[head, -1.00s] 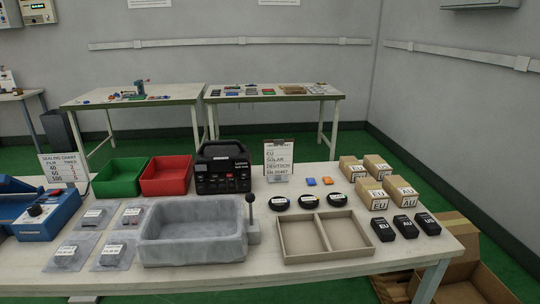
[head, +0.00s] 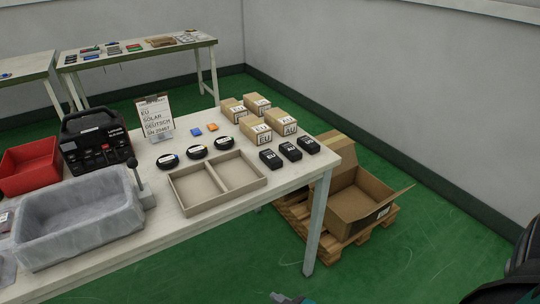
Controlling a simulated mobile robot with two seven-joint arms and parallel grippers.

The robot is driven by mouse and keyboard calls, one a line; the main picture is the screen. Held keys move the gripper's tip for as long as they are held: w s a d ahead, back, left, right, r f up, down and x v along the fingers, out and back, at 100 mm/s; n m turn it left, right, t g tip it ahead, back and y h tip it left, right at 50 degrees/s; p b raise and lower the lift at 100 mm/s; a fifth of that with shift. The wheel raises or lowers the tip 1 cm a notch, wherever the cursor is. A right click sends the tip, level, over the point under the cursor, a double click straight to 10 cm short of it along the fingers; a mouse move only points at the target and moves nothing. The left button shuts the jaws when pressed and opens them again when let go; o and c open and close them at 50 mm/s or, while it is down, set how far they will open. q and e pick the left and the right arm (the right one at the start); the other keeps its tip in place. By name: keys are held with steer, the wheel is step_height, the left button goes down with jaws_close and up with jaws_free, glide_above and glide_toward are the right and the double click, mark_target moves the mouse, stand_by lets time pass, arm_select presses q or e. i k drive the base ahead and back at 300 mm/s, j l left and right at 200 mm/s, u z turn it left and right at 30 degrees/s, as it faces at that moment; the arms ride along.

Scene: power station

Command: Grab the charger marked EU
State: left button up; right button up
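The black charger marked EU (head: 270,159) lies on the near right part of the white table, leftmost in a row of three. The charger marked AU (head: 290,151) is beside it, and the charger at the row's right end (head: 308,145) has a label too small to read now. No gripper is near them. A small grey and teal piece, seemingly of my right gripper (head: 291,298), just shows at the bottom edge; its fingers cannot be made out. My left gripper is out of view.
A two-compartment tray (head: 219,205) stands left of the chargers, with small cartons (head: 255,130) behind them. A sign (head: 155,118), round black items (head: 196,152) and a grey basin (head: 78,222) are further left. An open cardboard box (head: 362,203) sits on a pallet right of the table.

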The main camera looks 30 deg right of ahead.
mark_target(268, 156)
steer(key=z, duration=1.3)
steer(key=i+j+u, duration=0.1)
steer(key=u, duration=0.3)
steer(key=i+u, duration=0.25)
steer(key=u, duration=0.15)
